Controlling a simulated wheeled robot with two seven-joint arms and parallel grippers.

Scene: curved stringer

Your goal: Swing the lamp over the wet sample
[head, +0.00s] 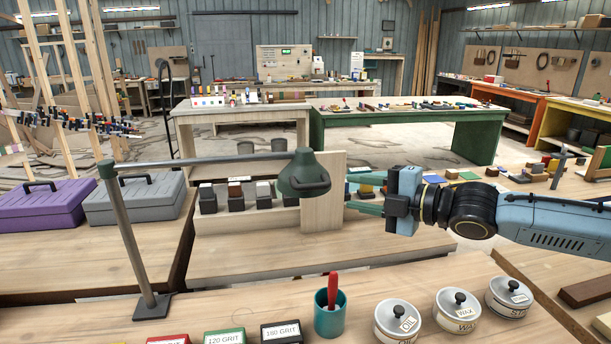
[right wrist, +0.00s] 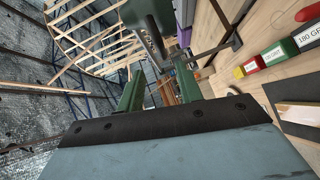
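The lamp has a green shade (head: 303,176) with a dark handle, hung from a grey horizontal arm (head: 210,159). Its tilted post (head: 127,235) rises from a dark base at the front left. The shade hangs in front of a wooden rack. Several small sample blocks (head: 236,196) stand in the rack, left of and below the shade; I cannot tell which is wet. My right gripper (head: 349,194) is open, just right of the shade, its green fingers pointing left. In the right wrist view its fingers (right wrist: 158,85) stand apart with nothing clearly between them. My left gripper is not in view.
A teal cup with a red-handled tool (head: 330,318), lidded tins (head: 456,308) and labelled grit boxes (head: 224,337) line the front bench. Purple (head: 50,206) and grey (head: 135,200) toolboxes sit at left. The bench top before the rack is clear.

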